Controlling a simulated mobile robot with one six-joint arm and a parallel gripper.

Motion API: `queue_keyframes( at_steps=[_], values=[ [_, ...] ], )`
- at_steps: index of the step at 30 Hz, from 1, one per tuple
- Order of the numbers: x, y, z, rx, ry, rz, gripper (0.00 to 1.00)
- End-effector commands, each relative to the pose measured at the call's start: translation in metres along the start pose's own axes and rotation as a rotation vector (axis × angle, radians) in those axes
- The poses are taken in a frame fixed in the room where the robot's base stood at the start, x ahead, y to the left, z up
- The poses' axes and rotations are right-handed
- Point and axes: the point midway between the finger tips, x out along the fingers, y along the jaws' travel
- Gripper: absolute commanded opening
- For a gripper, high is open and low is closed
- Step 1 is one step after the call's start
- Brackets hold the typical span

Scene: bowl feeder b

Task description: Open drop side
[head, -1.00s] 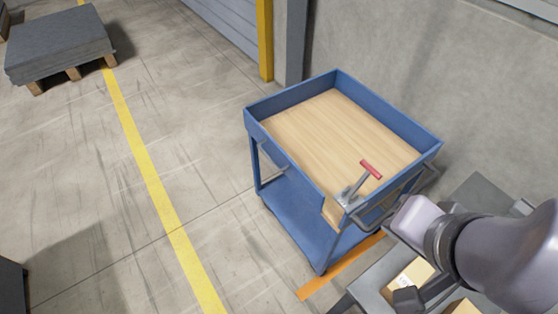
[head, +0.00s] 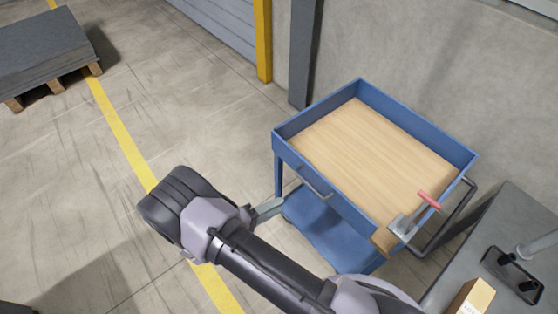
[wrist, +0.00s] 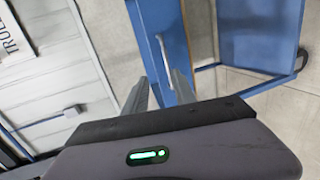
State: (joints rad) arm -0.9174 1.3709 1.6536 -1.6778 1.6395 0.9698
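The blue cart (head: 440,145) has a raised rim around a wooden deck. Its drop side (head: 335,198), facing the lower left, stands upright and carries a thin bar handle (head: 316,184). A toggle clamp (head: 402,226) with a red grip (head: 429,200) sits at the near corner, its lever tilted up. My gripper (head: 278,206) is beside the drop side, left of the handle.
A grey table (head: 500,230) with a cardboard box (head: 470,298) stands right of the cart. A wall and yellow post (head: 263,40) are behind. A loaded pallet (head: 40,60) is far left. The floor left of the cart is open.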

Motion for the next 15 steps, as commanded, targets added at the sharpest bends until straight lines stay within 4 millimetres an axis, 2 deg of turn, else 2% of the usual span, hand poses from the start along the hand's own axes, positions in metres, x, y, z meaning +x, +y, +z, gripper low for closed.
queue_keyframes(
  at_steps=[1,3,7,15],
  values=[
    [-0.001,-0.011,0.001,-0.01,0.036,0.021,0.33],
    [0.0,-0.02,0.0,-0.014,0.067,0.037,0.33],
    [0.019,-0.021,-0.001,-0.014,0.07,0.04,0.33],
    [0.101,-0.02,-0.006,-0.014,0.065,0.038,0.33]
  ],
)
